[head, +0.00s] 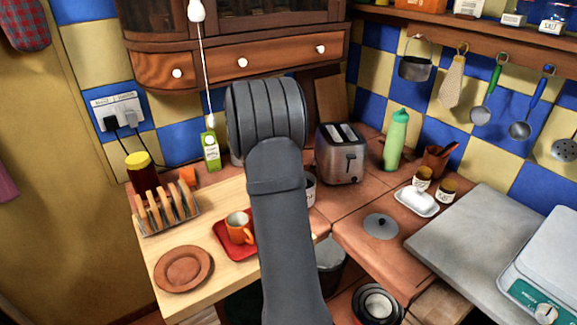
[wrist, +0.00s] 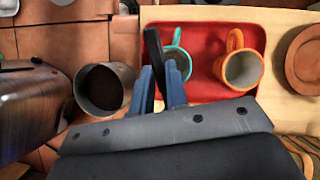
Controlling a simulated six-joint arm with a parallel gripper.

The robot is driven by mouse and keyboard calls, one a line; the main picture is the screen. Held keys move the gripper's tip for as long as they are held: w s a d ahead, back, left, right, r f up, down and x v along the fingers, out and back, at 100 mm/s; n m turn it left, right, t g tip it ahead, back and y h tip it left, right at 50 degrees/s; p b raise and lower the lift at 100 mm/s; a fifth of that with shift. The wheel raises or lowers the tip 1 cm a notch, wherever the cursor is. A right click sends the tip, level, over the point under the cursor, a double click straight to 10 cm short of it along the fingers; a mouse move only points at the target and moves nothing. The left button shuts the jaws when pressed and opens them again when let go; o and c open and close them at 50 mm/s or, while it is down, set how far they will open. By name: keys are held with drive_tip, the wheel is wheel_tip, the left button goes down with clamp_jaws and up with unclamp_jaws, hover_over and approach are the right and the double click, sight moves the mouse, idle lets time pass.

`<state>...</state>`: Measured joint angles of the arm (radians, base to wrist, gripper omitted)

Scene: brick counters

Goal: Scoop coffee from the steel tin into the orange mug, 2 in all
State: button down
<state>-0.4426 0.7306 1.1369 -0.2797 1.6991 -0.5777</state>
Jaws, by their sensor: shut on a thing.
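The orange mug (head: 237,226) stands upright on a red tray (head: 222,240); in the wrist view the mug (wrist: 233,82) shows at the right. The steel tin (wrist: 112,98) stands open left of my gripper, with dark coffee (wrist: 103,86) inside; its edge (head: 310,192) shows beside my arm in the head view. My gripper (wrist: 161,82) has its blue fingers shut on a black handle (wrist: 153,48), apparently the scoop's. The scoop's bowl cannot be made out. My gripper is between tin and orange mug in the wrist view; my arm hides it in the head view.
A turquoise-handled mug (wrist: 172,37) shares the red tray, partly behind my fingers. A toaster (head: 341,160) stands beyond the tin. A brown plate (head: 183,270) and toast rack (head: 165,211) lie left of the tray. A grey lid (head: 381,227) lies at right.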

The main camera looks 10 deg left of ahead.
drive_tip(key=s+a+r+m+g+y, duration=0.1)
drive_tip(key=s+a+m+y, duration=0.25)
drive_tip(key=s+m, duration=0.3)
drive_tip(key=s+a+r+m+g+y, duration=0.1)
drive_tip(key=s+a+m+g+y, duration=0.1)
drive_tip(key=s+a+m, duration=0.35)
drive_tip(key=s+d+f+n+y, duration=0.35)
drive_tip(key=f+y, duration=0.25)
drive_tip(key=y, duration=0.8)
wheel_tip(320, 180, up, 7)
drive_tip(key=a+m+h, duration=0.2)
drive_tip(key=m+h, duration=0.1)
drive_tip(key=h, duration=1.1)
drive_tip(key=shift+w, duration=0.35)
